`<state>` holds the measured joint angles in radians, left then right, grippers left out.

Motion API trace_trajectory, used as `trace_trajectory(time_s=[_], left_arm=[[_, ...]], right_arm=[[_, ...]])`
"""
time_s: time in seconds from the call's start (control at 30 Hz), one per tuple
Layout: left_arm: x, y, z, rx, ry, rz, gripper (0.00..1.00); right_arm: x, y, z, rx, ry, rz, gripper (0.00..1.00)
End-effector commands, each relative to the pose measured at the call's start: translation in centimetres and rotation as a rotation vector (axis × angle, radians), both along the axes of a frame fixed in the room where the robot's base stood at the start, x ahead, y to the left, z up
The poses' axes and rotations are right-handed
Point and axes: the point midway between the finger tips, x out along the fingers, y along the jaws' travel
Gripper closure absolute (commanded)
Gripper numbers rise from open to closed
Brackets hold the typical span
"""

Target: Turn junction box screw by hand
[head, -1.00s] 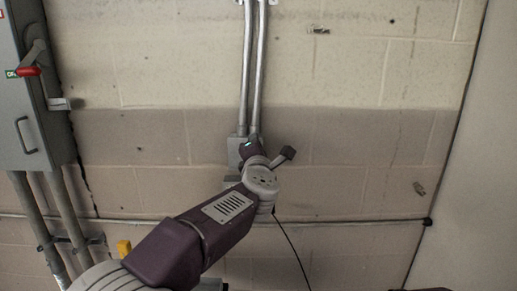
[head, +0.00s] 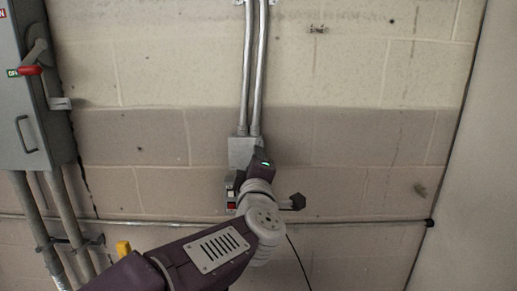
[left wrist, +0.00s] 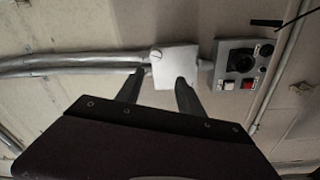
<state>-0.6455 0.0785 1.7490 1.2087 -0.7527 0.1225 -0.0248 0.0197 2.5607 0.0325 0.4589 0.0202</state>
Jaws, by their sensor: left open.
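The grey junction box (head: 240,151) is on the block wall, at the lower end of two metal conduits. In the left wrist view its pale cover (left wrist: 176,64) faces me, with a small mark near its left edge that may be the screw (left wrist: 157,54). My left gripper (left wrist: 158,88) is open and empty, its two fingers pointing toward the box's lower side. I cannot tell whether they touch it. In the head view my left wrist covers the area just below the box and hides the fingertips. My right gripper is not in view.
A control station (left wrist: 243,69) with a dark knob and a red button is close beside the box. A grey switch cabinet (head: 28,110) with a red handle hangs at the far left. A horizontal conduit (head: 370,222) crosses the wall below. The wall right of the box is mostly clear.

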Motion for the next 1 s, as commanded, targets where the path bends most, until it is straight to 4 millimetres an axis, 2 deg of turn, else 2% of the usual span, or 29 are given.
trace_trajectory(time_s=[0.03,0.1,0.2,0.3,0.4,0.53,0.63,1.0], left_arm=[[0.1,-0.1,1.3,0.233,0.011,0.012,0.55],[0.2,-0.4,1.7,0.557,0.022,0.018,0.55],[0.1,-1.0,1.8,0.778,0.036,-0.004,0.55],[0.1,-1.3,1.7,0.824,0.058,-0.024,0.55],[0.2,-1.4,1.8,0.827,0.067,-0.028,0.55],[0.3,-1.4,1.5,0.824,0.067,-0.027,0.55],[1.0,-1.4,1.6,0.823,0.067,-0.026,0.55],[8.1,-1.3,1.7,0.82,0.069,-0.025,0.55]], right_arm=[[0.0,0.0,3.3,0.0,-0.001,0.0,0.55],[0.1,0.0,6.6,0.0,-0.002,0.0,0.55],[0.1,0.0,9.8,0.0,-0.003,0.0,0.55],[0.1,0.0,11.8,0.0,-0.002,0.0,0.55],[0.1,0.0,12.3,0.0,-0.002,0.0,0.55],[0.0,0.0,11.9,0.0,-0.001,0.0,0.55],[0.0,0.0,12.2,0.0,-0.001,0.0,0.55],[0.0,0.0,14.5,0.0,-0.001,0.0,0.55]])
